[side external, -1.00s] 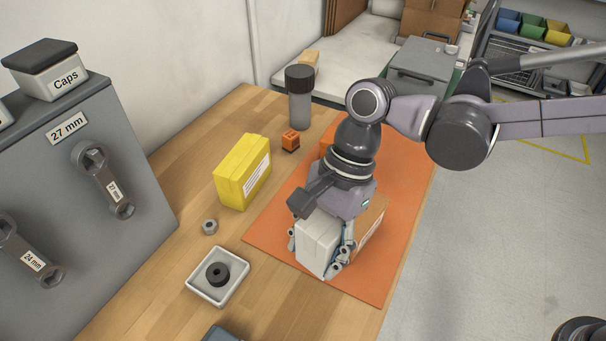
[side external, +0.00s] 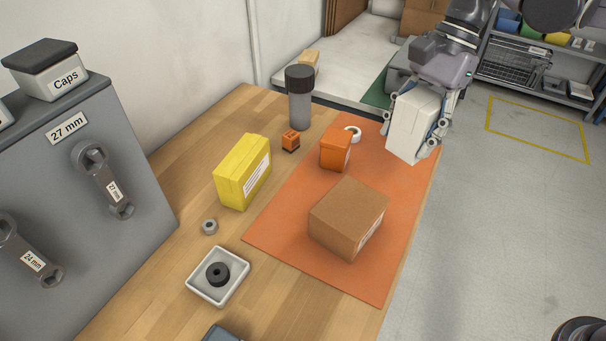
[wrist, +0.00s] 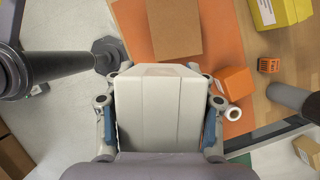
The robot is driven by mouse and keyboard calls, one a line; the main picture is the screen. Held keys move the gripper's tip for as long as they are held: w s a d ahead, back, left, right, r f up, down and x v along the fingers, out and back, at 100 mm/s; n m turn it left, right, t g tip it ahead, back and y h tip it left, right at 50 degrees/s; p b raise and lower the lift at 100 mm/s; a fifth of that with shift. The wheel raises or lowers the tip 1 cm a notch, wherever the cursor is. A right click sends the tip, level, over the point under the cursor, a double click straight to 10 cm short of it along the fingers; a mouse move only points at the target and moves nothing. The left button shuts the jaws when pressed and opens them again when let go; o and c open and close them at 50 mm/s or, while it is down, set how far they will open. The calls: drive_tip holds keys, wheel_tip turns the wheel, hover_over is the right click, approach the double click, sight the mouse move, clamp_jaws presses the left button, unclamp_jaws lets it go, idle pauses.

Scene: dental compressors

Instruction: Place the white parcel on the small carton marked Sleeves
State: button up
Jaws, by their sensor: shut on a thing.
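The white parcel (side external: 413,126) is held in my gripper (side external: 412,130) above the back right edge of the orange mat (side external: 285,236). In the wrist view the white parcel (wrist: 161,112) fills the middle, with a finger of my gripper (wrist: 160,118) on each side. A brown carton (side external: 347,218) sits on the mat, apart from the parcel and nearer the camera. A small part of a white label shows on its right side, too slanted to read. The carton (wrist: 173,28) also shows beyond the parcel in the wrist view.
An orange box (side external: 335,151) and a white ring (side external: 353,133) are on the mat near the parcel. A yellow box (side external: 242,172), a small orange block (side external: 290,141) and a dark-capped cylinder (side external: 300,98) stand to the left. A white tray (side external: 218,276) is at the front.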

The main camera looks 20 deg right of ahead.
sight(337, 214)
drive_tip(key=shift+w+d+r, duration=0.15)
drive_tip(key=shift+d+r, duration=0.25)
drive_tip(key=shift+d, duration=0.35)
drive_tip(key=a+f, duration=0.2)
drive_tip(key=a, duration=0.1)
drive_tip(key=a+f, duration=0.2)
drive_tip(key=a, duration=0.2)
drive_tip(key=s+a+f, duration=0.1)
drive_tip(key=a+f, duration=0.1)
drive_tip(key=a, duration=0.2)
drive_tip(key=shift+s+f, duration=0.1)
drive_tip(key=shift+f, duration=2.3)
drive_tip(key=o, duration=1.3)
drive_tip(key=shift+f, duration=0.1)
drive_tip(key=shift+c, duration=0.2)
